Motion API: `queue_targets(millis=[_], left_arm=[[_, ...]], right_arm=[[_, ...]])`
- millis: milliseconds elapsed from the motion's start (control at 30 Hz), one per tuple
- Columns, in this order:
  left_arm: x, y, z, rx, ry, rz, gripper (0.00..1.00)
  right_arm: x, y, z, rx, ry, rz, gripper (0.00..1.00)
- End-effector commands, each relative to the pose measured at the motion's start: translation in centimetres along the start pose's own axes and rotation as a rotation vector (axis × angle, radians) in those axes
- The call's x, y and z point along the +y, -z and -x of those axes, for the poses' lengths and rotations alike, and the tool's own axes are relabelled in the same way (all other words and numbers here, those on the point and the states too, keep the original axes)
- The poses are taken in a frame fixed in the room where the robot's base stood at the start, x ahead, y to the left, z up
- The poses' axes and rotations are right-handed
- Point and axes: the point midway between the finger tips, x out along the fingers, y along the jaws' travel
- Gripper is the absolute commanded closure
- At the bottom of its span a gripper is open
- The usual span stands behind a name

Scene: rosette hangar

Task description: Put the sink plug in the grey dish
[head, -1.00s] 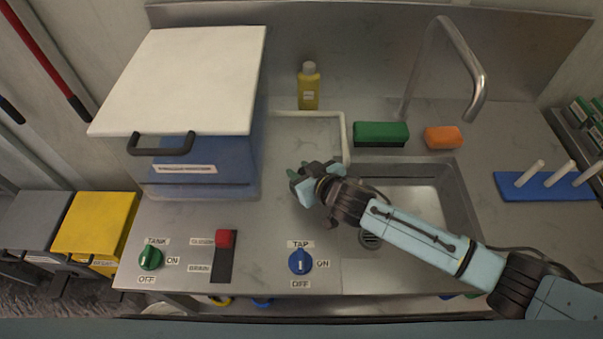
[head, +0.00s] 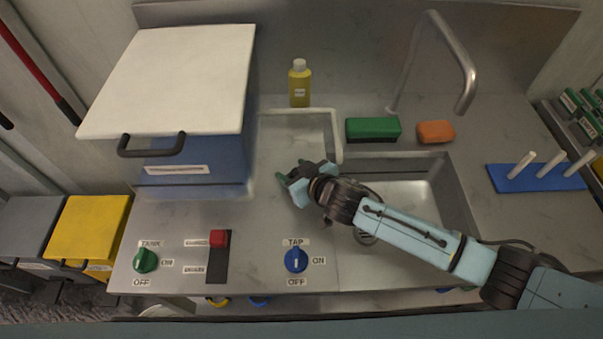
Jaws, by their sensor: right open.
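My right gripper (head: 293,184) is open above the steel counter, just left of the sink. Its arm reaches in from the lower right across the sink basin (head: 408,190). I see nothing between its fingers. The sink's round drain (head: 366,238) shows partly below my forearm. I cannot make out the sink plug; my gripper and arm cover part of the counter and basin. I see no grey dish either. My left gripper is not in view.
A blue tank with a white lid (head: 175,80) stands at the left. A yellow bottle (head: 300,88), a green sponge (head: 373,129) and an orange sponge (head: 435,132) stand behind. A blue peg board (head: 540,179) is right. The front counter has knobs and a red switch (head: 219,239).

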Motion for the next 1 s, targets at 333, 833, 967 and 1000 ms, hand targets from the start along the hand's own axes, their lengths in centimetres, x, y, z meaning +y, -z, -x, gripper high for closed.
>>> queue_targets(millis=[333, 833, 967, 1000], left_arm=[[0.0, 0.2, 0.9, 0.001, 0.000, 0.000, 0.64], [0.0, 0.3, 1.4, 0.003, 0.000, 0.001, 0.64], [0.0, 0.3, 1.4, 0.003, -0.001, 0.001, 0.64], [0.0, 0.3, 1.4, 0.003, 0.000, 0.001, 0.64]], right_arm=[[0.0, 0.1, 4.9, 0.000, 0.001, -0.001, 0.49], [0.0, 0.2, 11.8, 0.001, 0.000, 0.001, 0.49], [0.0, 0.2, 12.1, 0.001, 0.000, 0.001, 0.49], [0.0, 0.2, 12.1, 0.001, 0.000, 0.001, 0.49]])
